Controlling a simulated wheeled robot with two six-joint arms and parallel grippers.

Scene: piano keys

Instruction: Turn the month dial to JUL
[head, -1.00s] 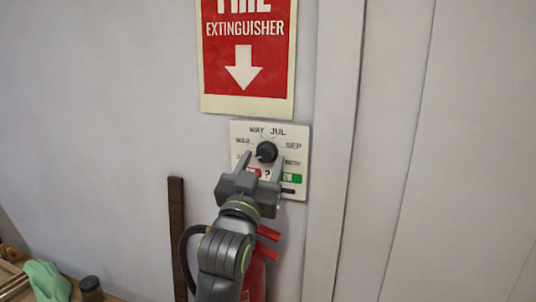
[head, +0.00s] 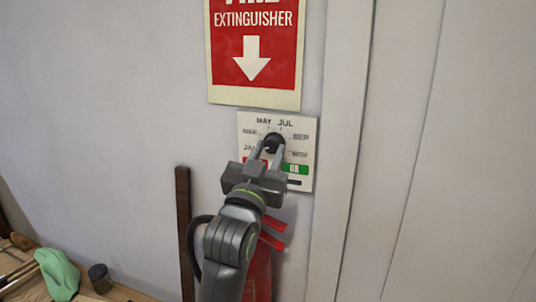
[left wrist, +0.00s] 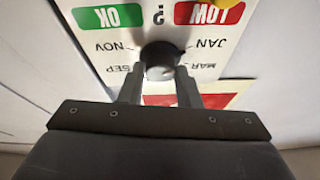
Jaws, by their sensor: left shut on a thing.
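The month dial is a round black knob (head: 275,138) on a white panel (head: 308,135) on the wall. MAY and JUL are printed above the knob, other months at its sides. My left gripper (head: 267,150) reaches up from below, its two fingers on either side of the knob. The left wrist view shows the knob (left wrist: 160,54) upside down between the fingertips (left wrist: 158,74), with the gripper shut on it. The fingers partly cover the knob, and I cannot tell which month it points to. My right gripper is not in view.
A red fire extinguisher sign (head: 254,50) hangs above the panel. A red extinguisher (head: 260,275) is below, partly behind my arm. A dark wooden strip (head: 184,230) is left of the arm. A green cloth (head: 57,275) and a dark jar (head: 99,277) are at lower left.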

